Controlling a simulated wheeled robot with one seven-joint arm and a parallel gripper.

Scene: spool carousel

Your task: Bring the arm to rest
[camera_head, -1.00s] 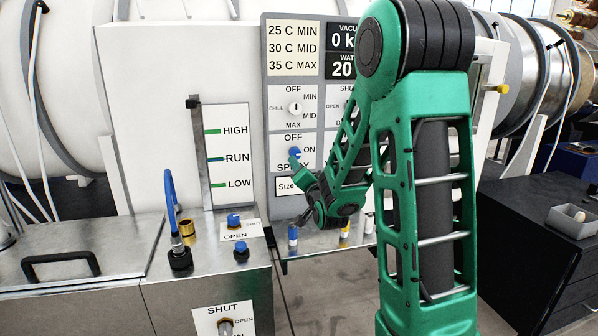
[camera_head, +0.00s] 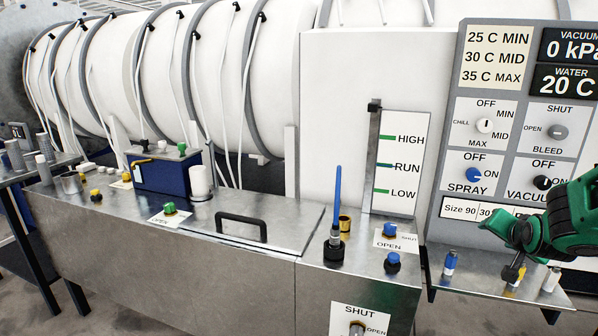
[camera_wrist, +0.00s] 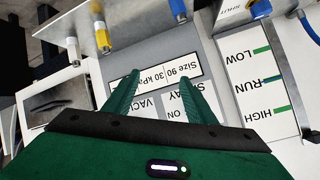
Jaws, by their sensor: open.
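My gripper (camera_head: 487,226) is at the right in the head view, in front of the lower edge of the grey control panel (camera_head: 447,150). Its two green fingers (camera_wrist: 158,88) are spread apart with nothing between them in the wrist view. They point at the panel, which shows upside down there, and overlap the area around the size label (camera_wrist: 152,68). Whether the fingertips touch the panel cannot be told. The blue spray knob (camera_head: 474,175) is just above the gripper in the head view. Part of my green arm (camera_head: 575,215) runs off the right edge.
A small shelf (camera_head: 470,285) below the gripper holds a blue-topped piece (camera_head: 450,262), a yellow one (camera_head: 517,278) and a white one (camera_head: 551,279). Left of it is a metal bench (camera_head: 250,270) with an upright blue hose (camera_head: 337,200) and valve knobs. White tanks stand behind.

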